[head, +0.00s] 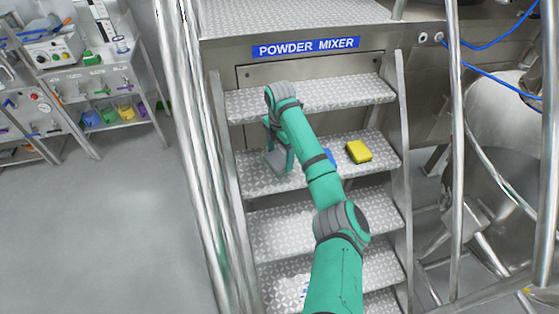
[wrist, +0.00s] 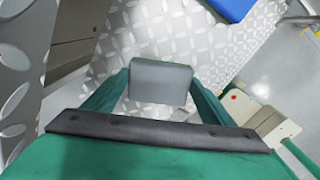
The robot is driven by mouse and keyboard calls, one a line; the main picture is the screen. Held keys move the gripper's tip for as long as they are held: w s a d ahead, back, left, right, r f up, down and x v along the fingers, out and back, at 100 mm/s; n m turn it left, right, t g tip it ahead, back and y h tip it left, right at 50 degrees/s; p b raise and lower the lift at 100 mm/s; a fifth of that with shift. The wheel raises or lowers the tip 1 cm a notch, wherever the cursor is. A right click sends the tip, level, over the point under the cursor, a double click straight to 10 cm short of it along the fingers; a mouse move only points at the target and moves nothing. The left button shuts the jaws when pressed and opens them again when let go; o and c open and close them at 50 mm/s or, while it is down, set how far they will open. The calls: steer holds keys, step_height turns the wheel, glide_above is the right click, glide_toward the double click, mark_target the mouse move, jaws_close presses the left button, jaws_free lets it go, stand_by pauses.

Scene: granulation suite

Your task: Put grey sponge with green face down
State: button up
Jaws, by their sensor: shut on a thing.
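My gripper (head: 280,156) points down over the left part of a stair step (head: 310,168) under the powder mixer sign. It is shut on the grey sponge (wrist: 160,82), which sits between the two fingers in the wrist view. In the head view the sponge is small and partly hidden by my gripper. I cannot tell whether it touches the step.
A yellow block (head: 358,152) lies on the same step to the right. A blue object (head: 331,157), partly behind my arm, lies between; it also shows in the wrist view (wrist: 232,8). Metal handrails (head: 188,150) flank the stairs. Lab shelves (head: 100,100) stand at the left.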

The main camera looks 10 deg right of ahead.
mark_target(280, 159)
steer(key=shift+s+f, duration=0.1)
steer(key=shift+f, duration=1.3)
steer(key=o, duration=1)
steer(key=shift+f, duration=0.1)
step_height(280, 159, up, 12)
steer(key=shift+r, duration=0.15)
